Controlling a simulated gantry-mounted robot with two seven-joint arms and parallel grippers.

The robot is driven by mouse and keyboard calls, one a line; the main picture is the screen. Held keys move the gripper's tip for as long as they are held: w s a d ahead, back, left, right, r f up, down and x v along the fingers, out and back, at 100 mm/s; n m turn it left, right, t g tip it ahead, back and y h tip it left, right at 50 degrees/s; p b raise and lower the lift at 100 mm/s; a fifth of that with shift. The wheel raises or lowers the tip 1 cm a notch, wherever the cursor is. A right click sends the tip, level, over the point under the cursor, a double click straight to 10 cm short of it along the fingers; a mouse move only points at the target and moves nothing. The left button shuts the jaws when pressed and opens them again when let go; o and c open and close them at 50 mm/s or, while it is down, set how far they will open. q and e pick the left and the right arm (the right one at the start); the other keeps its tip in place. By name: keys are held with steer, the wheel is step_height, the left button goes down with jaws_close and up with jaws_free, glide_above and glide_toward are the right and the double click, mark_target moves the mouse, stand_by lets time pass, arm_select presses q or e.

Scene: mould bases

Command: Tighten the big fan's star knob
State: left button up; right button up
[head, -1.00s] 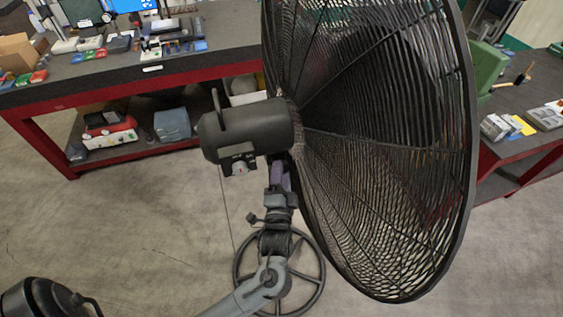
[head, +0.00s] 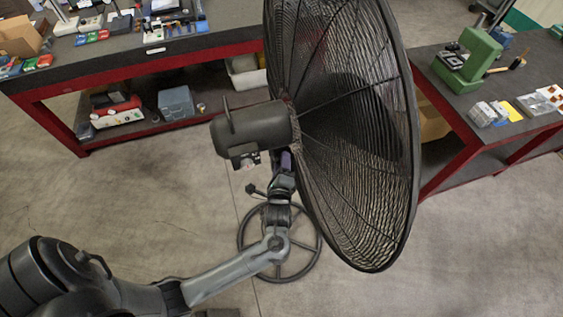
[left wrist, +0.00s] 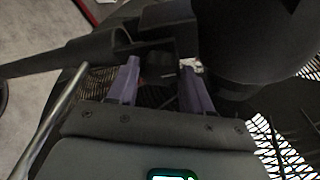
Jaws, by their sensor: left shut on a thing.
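The big fan has a black wire cage (head: 345,150), a dark motor housing (head: 250,130) and a ring-shaped foot (head: 300,268) on the floor. My left gripper (head: 286,163) is just below the motor housing, beside the cage. In the left wrist view its two purple fingers (left wrist: 158,85) stand on either side of a dark part, shut on what looks like the star knob (left wrist: 160,62). The knob is mostly in shadow there and hidden behind my gripper in the head view. My right gripper is not in view.
A red-framed bench (head: 120,55) with small tools and boxes stands behind at the left. Another bench (head: 470,110) with a green machine (head: 468,60) is at the right, behind the cage.

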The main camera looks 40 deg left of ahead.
arm_select(q)
steer(key=shift+m+g, duration=0.3)
steer(key=shift+m, duration=0.3)
steer(key=o, duration=0.8)
steer(key=shift+c, duration=0.2)
steer(key=b+v, duration=0.1)
steer(key=v, duration=0.9)
steer(key=shift+s+d+r, duration=0.2)
steer(key=shift+d, duration=0.15)
